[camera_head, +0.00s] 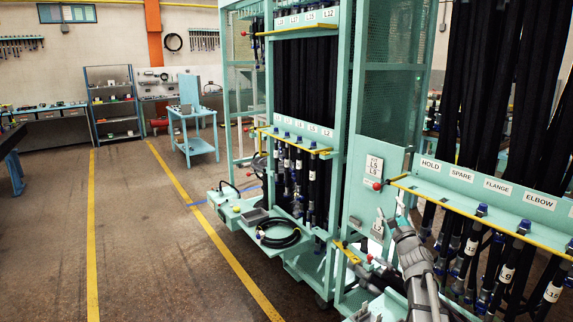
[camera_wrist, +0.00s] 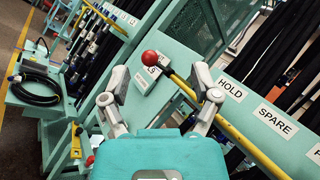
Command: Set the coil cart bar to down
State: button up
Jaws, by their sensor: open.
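A yellow bar (camera_head: 480,221) with a red ball end (camera_head: 377,186) runs along the front of the teal rail labelled HOLD, SPARE, FLANGE and ELBOW. In the wrist view its red ball (camera_wrist: 150,57) shows between and beyond my fingertips, and the yellow bar (camera_wrist: 245,142) slants down right, passing behind the right finger. My gripper (camera_wrist: 162,85) is open and empty. In the head view my gripper (camera_head: 391,220) is just below the red ball; contact cannot be told. Other yellow bars look alike, and no label marks which is the coil cart's.
Another yellow bar (camera_head: 296,141) crosses the middle rack. A short yellow piece (camera_head: 347,252) is low beside my arm. A coiled black hose (camera_head: 278,234) lies on the rack's low shelf. Black hoses hang behind the labelled rail. The floor at left is clear.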

jog(key=s+a+f+n+g+y, duration=0.3)
jog(key=s+a+f+n+g, duration=0.2)
jog(key=a+f+n+g, duration=0.35)
jog(key=s+a+f+n+g+y, duration=0.4)
jog(key=s+a+f+n+g, duration=0.15)
jog(key=a+n, duration=0.5)
jog(key=s+a+f+n+g+h, duration=0.3)
jog(key=s+f+g+h, duration=0.2)
jog(key=s+f, duration=0.4)
jog(key=s+d+f+n+g+h, duration=0.2)
jog(key=s+d+h, duration=0.4)
jog(key=s, duration=0.3)
jog(key=shift+s+f+g+h, duration=0.2)
jog(key=shift+f+g+h, duration=0.4)
jog(key=shift+f+g, duration=0.35)
dwell(0.6)
